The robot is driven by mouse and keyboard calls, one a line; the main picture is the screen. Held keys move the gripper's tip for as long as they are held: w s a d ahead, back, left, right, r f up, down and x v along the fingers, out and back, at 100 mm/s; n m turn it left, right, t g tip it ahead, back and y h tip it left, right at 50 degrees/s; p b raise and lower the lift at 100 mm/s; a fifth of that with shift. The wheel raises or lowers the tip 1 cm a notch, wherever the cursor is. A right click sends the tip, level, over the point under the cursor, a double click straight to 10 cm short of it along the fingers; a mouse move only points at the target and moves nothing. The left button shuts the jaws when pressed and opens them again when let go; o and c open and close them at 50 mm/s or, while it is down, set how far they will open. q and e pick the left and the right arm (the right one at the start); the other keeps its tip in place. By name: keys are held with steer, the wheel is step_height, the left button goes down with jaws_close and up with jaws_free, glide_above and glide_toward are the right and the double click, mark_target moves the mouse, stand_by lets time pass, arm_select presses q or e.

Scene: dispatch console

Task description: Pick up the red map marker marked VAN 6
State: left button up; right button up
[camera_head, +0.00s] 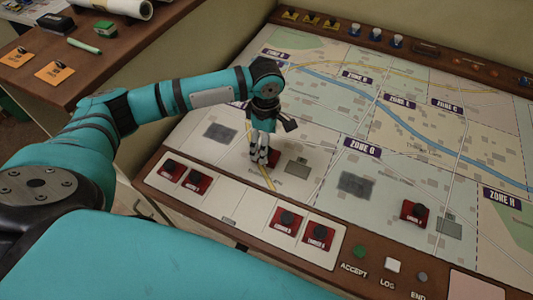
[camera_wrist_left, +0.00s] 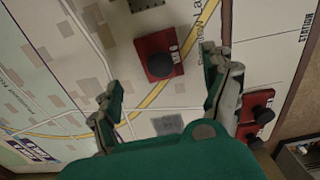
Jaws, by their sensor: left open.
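The red map marker (camera_wrist_left: 158,66) with a round black knob lies on the map in the left wrist view. Its white side label is partly readable and ends in 6. In the head view only a red edge of this marker (camera_head: 274,157) shows behind my fingers. My left gripper (camera_head: 262,157) points down over the map at the marker, left of the ZONE G label. In the left wrist view the left gripper (camera_wrist_left: 160,72) is open, its two fingers on either side of the marker with gaps. My right gripper is not in view.
Red markers (camera_head: 197,181) sit in the white strip (camera_head: 232,200) along the console's near edge. Another red marker (camera_head: 415,212) lies on the map at right. Buttons (camera_head: 392,265) line the front rim. A brown side table (camera_head: 110,60) with papers stands at upper left.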

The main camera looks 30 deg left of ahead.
arm_select(q)
step_height(320, 180, down, 5)
steer(key=shift+d+p, duration=0.1)
steer(key=shift+p, duration=0.4)
steer(key=c, duration=1.3)
